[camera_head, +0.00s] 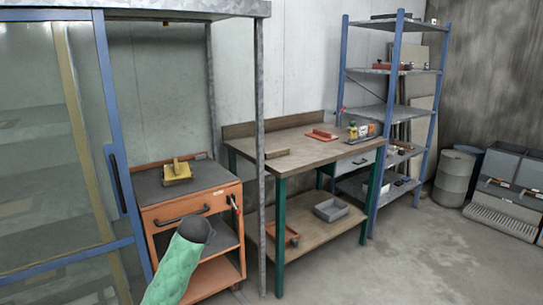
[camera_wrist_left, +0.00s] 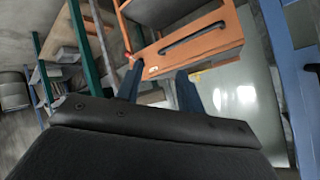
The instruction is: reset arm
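My left gripper (camera_wrist_left: 158,84) shows in the left wrist view, with two dark blue fingers standing apart and nothing between them. It is open. Beyond the fingers is the orange cart (camera_wrist_left: 190,48), seen tilted, with its dark handle; I cannot tell how far away it is. In the head view, a green-covered arm link of mine rises from the bottom edge in front of the cart (camera_head: 196,215), and its dark end shows. The left gripper cannot be made out in the head view. My right gripper is in neither view.
A yellow tool (camera_head: 177,171) lies on the cart. A workbench (camera_head: 310,145) with green legs stands right of it, behind a grey post (camera_head: 260,170). A blue-framed glass door (camera_head: 110,150) is at left. Blue shelving (camera_head: 395,110) stands behind. The floor at right front is clear.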

